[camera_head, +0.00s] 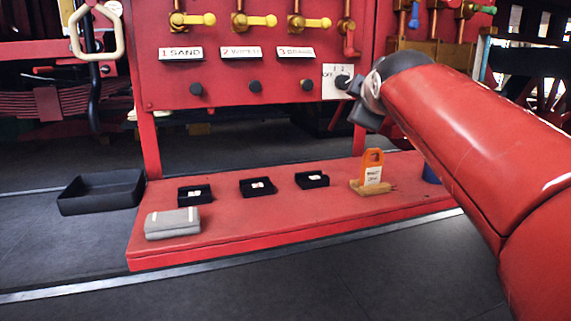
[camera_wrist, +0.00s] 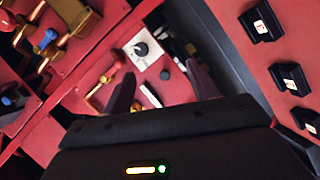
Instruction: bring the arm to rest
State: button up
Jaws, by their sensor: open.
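My red arm (camera_head: 465,135) reaches in from the right of the head view, its far end in front of the red panel (camera_head: 240,75). My gripper (camera_head: 358,100) shows there as a dark shape just below the white switch plate (camera_head: 333,70) with a black knob and the word OFF. In the wrist view my gripper (camera_wrist: 162,85) has its two dark fingers apart with nothing between them. Beyond the fingers lie the panel and the switch plate (camera_wrist: 153,58). I cannot tell the exact gap between gripper and panel.
A black bin (camera_head: 100,192) is at left. Yellow-handled valves (camera_head: 253,21) line the panel. The front floor is clear.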

jog(key=s+f+m+g, duration=0.4)
jog(key=s+f+m, duration=0.2)
jog(key=s+f, duration=0.8)
jog(key=s+f+m+g, duration=0.5)
jog(key=s+f, duration=1)
jog(key=f, duration=0.5)
jog(key=shift+d+f+m+g+y, duration=0.15)
jog(key=shift+f+m+g+y, duration=0.2)
jog(key=shift+m, duration=0.45)
